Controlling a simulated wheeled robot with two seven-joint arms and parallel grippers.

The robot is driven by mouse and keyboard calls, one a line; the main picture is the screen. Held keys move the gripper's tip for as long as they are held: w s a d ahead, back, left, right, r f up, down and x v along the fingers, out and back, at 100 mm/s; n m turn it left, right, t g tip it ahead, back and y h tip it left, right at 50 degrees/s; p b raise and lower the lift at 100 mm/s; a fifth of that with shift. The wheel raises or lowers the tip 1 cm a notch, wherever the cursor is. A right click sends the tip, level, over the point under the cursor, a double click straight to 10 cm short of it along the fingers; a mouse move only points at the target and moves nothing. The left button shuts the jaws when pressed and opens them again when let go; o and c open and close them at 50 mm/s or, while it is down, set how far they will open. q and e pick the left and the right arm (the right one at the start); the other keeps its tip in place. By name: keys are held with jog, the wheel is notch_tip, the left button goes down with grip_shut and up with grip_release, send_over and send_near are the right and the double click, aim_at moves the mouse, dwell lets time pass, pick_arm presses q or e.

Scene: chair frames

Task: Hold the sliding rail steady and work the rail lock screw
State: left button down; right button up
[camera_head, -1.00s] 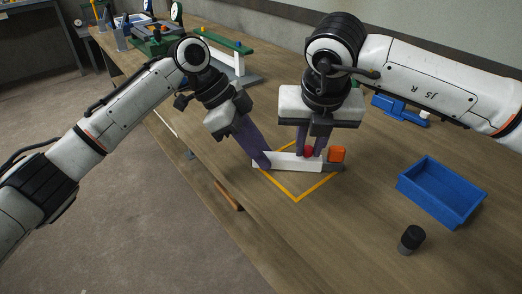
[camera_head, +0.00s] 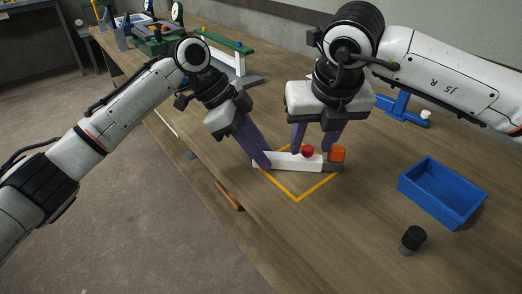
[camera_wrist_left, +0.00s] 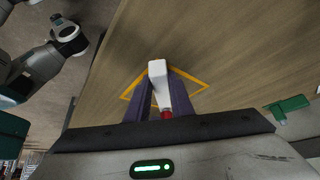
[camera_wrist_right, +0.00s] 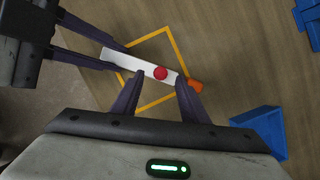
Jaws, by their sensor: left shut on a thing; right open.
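An orange block (camera_head: 337,154) is at the rail's right end. My right gripper (camera_head: 312,151) is open, its fingers apart on either side of the screw, not touching it.
A blue tray (camera_head: 440,192) stands to the right of the rail. A black-topped cylinder (camera_head: 412,239) stands near the front right. A blue fixture (camera_head: 402,107) and a green-topped stand (camera_head: 225,42) are farther back. The table between rail and tray is clear.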

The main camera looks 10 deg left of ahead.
pick_arm(q)
jog(key=shift+a+f, duration=0.15)
jog(key=shift+f, duration=0.1)
pick_arm(e)
jog(key=v, duration=1)
jog(key=shift+r, duration=0.2)
jog(key=shift+s, duration=0.15)
pick_arm(q)
jog(key=c, duration=1.5)
grip_release()
jog(key=shift+r, duration=0.1)
jog(key=shift+r, duration=0.15)
jog(key=v, duration=1.1)
jog(key=shift+a+r, duration=0.1)
jog(key=shift+r, duration=0.25)
pick_arm(e)
jog(key=shift+f, duration=0.1)
